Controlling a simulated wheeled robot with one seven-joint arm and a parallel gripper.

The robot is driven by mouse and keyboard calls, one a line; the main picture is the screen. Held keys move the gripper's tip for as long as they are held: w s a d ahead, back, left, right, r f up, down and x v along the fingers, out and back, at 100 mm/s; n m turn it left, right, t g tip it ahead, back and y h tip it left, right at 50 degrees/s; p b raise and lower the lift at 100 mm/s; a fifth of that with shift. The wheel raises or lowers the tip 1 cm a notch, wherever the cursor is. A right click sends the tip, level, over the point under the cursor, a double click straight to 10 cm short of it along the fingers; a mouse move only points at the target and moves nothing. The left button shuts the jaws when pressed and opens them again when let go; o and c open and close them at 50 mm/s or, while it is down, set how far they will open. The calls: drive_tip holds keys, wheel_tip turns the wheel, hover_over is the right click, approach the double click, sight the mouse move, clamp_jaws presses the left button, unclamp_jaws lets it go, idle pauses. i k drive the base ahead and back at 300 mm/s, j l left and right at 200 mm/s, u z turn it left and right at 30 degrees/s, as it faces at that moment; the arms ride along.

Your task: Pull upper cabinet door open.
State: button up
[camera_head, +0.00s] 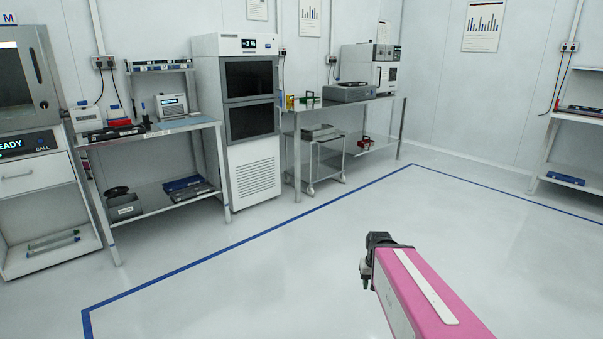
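The tall white cabinet (207,75) stands against the back wall, left of centre. A handle on the upper door is too small to make out. My pink arm reaches in from the bottom right. Its dark end, where my gripper (370,262) seems to be, is over open floor, far in front of the cabinet and to its right. Separate fingers cannot be made out.
A bench (150,133) with instruments stands close on the cabinet's left. A metal table (398,120) with devices stands on its right, with a small cart (322,158) under it. A blue line (262,237) marks the floor. The floor before the cabinet is clear.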

sight(244, 78)
drive_tip(key=i+u, duration=0.2)
drive_tip(key=i, duration=2.1)
